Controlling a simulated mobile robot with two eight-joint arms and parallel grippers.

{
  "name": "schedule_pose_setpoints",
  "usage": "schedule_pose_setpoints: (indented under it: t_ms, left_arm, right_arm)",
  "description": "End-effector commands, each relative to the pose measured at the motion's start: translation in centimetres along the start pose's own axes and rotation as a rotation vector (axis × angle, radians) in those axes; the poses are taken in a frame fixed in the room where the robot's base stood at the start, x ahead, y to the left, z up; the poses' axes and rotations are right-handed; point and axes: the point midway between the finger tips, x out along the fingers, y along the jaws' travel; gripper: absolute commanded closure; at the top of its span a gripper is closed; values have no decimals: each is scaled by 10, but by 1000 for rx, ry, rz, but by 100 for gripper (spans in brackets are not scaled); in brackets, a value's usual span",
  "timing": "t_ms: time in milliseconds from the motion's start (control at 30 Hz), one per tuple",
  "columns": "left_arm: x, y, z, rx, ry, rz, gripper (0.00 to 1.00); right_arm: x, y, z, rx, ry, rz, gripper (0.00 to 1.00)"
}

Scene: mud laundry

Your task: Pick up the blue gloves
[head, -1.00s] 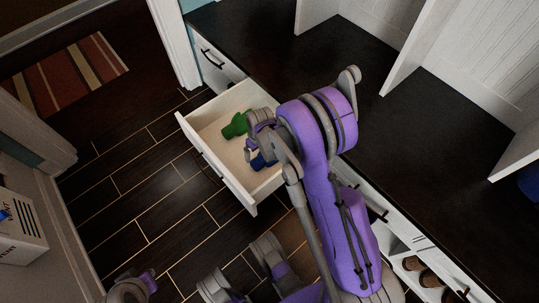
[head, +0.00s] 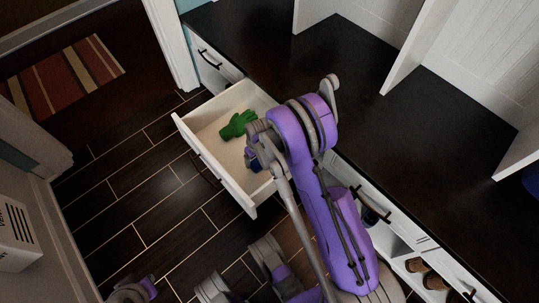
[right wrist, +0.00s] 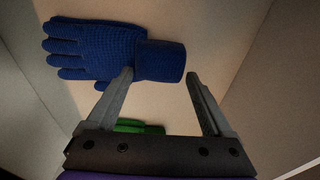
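The blue gloves (right wrist: 115,52) lie on the floor of the open drawer (head: 193,137), fingers to the left and cuff to the right in the right wrist view. In the head view only a dark blue bit (head: 255,164) shows beside my arm. My right gripper (right wrist: 159,73) is open, inside the drawer. Its fingertips are at the two sides of the cuff, the left one over its lower left part and the right one just past its right edge. I cannot tell whether they touch it.
Green gloves (head: 238,124) lie in the same drawer and show between my fingers (right wrist: 130,126). Drawer walls stand close around the right gripper. A dark countertop (head: 420,150) lies to the right. A striped rug (head: 65,78) lies on the floor at upper left.

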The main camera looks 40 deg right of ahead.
Motion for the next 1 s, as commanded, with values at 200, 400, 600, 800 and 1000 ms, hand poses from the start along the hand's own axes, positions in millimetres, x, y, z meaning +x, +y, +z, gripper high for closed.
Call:
schedule_pose_setpoints:
  t_ms: [200,400,600,800,1000]
  left_arm:
    - [0,0,0,0,0,0,100]
    - [0,0,0,0,0,0,100]
    - [0,0,0,0,0,0,100]
    - [-7,0,-1,0,1,0,100]
    - [-20,0,-4,0,3,0,100]
  right_arm:
    - [0,0,0,0,0,0,56]
    - [0,0,0,0,0,0,90]
    - [-1,0,0,0,0,0,90]
    - [-25,0,-3,0,0,0,90]
    - [-67,0,-8,0,1,0,90]
